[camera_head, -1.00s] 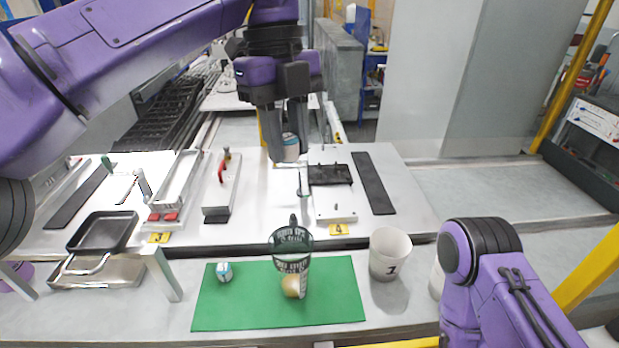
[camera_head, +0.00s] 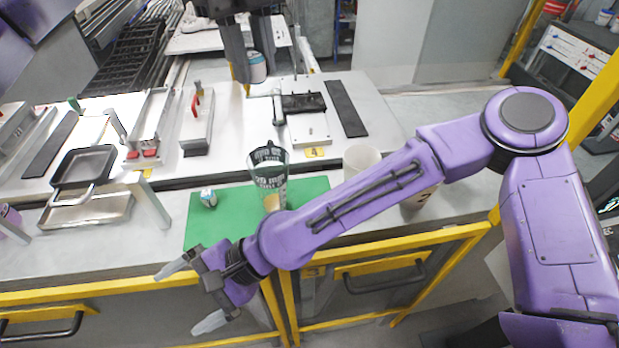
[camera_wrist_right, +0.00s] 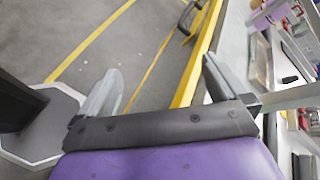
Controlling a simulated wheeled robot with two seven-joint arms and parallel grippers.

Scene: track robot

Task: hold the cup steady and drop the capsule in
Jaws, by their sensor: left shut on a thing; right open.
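A clear cup (camera_head: 268,172) with dark lettering stands upright on the green mat (camera_head: 312,190). A small white can-like thing (camera_head: 209,198) with blue on it lies at the mat's left. My left gripper (camera_head: 250,76) is shut on a small pale cylinder with a dark top (camera_head: 257,68), held over the back table. I cannot tell which of these is the capsule. My right gripper (camera_head: 197,299) is open and empty in front of the bench; its fingers show apart over the floor in the right wrist view (camera_wrist_right: 158,84).
A white cup (camera_head: 360,158) stands right of the mat, partly behind my right arm, and another with a 2 (camera_head: 421,199) is further right. A black pan (camera_head: 84,167) is at left. Yellow-edged drawers (camera_head: 380,268) are below the bench.

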